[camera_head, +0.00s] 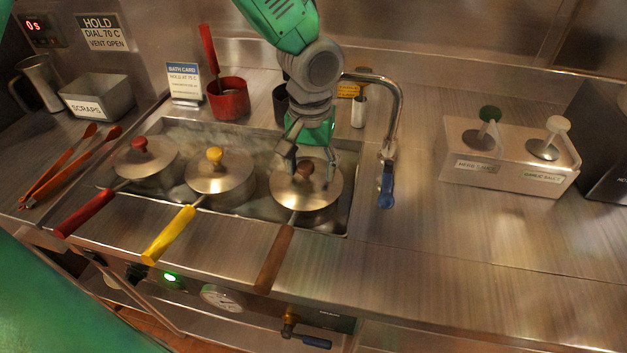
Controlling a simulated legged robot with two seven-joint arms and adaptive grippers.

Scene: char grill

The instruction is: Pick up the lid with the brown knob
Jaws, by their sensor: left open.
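The lid with the brown knob (320,196) sits on the rightmost of three pans in the sunken bath (345,222). Its brown knob (305,169) stands near the lid's middle, and a brown handle (275,258) points toward the front edge. My left gripper (308,172) is directly over this lid, pointing down, with its fingers open on either side of the knob. I cannot tell whether the fingers touch the knob. The gripper hides part of the lid's back. My right gripper is not in view.
Left of it are lids with a yellow knob (215,155) and a red knob (139,144). A faucet (395,125) with a blue lever stands close on the right. A red cup (229,103) stands behind. The counter right of the faucet is clear up to a pump holder (510,165).

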